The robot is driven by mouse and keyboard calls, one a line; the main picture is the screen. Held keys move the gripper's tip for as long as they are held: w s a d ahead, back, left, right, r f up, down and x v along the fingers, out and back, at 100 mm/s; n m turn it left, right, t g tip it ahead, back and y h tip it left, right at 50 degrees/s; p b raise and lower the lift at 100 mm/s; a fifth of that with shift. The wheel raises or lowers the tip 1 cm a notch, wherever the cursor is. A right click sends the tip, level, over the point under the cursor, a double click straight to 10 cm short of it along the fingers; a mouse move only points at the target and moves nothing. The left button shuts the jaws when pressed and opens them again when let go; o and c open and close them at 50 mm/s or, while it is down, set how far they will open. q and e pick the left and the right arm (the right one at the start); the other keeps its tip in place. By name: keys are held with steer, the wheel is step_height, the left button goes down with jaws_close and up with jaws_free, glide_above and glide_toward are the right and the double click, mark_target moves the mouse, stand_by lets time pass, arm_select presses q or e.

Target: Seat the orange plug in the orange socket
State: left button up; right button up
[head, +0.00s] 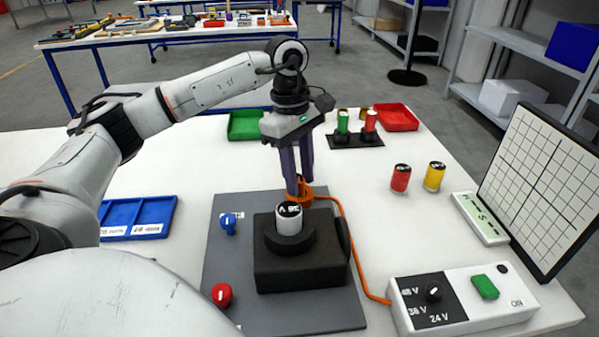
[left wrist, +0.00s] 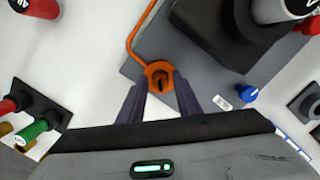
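The orange plug (head: 300,196) is at the far right corner of the grey board (head: 222,262), with an orange cable (head: 359,258) running from it to the power box. In the left wrist view the orange piece (left wrist: 160,76) shows as a ring with a dark centre. I cannot make out a separate orange socket; it may be hidden beneath. My left gripper (head: 300,186) points down over the orange piece, one finger on each side. In the left wrist view its fingertips (left wrist: 162,84) are apart, close to the orange sides; I cannot tell if they press. My right gripper is not in view.
A blue knob (head: 228,223) and a red knob (head: 222,295) are on the board. The power box (head: 460,298) is at front right. Red and yellow cans (head: 433,176) stand right.

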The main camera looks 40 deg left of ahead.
arm_select(q)
steer(key=shift+o, duration=0.2)
steer(key=shift+r, duration=0.1)
step_height(320, 180, up, 12)
steer(key=a+p, duration=0.1)
steer(key=shift+a+p, duration=0.25)
steer(key=shift+p, duration=0.05)
stand_by(0.5)
